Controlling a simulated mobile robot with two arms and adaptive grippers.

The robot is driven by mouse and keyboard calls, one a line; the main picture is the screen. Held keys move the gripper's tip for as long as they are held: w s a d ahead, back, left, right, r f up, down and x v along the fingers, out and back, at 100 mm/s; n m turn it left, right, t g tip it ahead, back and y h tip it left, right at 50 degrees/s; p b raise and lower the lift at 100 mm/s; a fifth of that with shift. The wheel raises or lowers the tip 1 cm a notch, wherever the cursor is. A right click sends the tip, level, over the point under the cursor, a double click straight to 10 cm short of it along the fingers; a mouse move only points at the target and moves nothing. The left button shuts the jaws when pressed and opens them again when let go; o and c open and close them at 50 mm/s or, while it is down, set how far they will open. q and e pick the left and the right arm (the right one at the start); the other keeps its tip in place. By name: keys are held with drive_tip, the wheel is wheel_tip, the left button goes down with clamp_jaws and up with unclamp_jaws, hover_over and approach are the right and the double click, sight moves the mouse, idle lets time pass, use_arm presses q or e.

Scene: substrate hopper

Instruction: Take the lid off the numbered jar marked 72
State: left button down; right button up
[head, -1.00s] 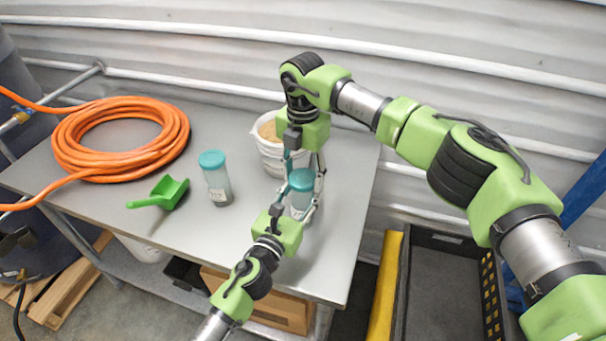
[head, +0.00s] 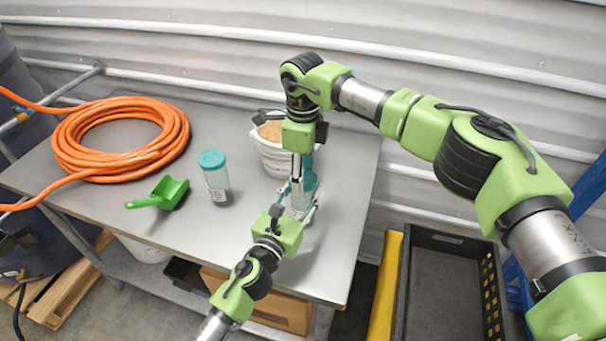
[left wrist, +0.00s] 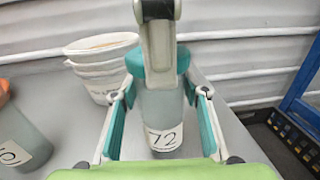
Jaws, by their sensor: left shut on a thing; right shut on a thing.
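The jar marked 72 (left wrist: 163,137) stands upright on the table. It is clear, with a pale label and a teal lid (left wrist: 186,62). The lid also shows in the head view (head: 309,182), partly covered by my right gripper. My left gripper (head: 298,207) is shut around the jar's body from the front, one teal-padded finger on each side. My right gripper (head: 298,177) comes down from above and is shut on the lid. The lid sits at the jar's top; I cannot tell whether it is loose.
A second teal-lidded jar (head: 217,180) stands to the left, with a green scoop (head: 168,192) beside it. A white bucket (head: 272,155) of tan material stands close behind jar 72. An orange hose coil (head: 70,150) lies at the far left. A black crate (head: 445,238) is right of the table.

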drive_tip(key=n, duration=0.3)
drive_tip(key=shift+s+n, duration=0.1)
drive_tip(key=shift+n, duration=0.2)
drive_tip(key=n, duration=1.4)
drive_tip(key=shift+n, duration=0.3)
drive_tip(key=shift+r, duration=0.15)
drive_tip(key=shift+r, duration=0.95)
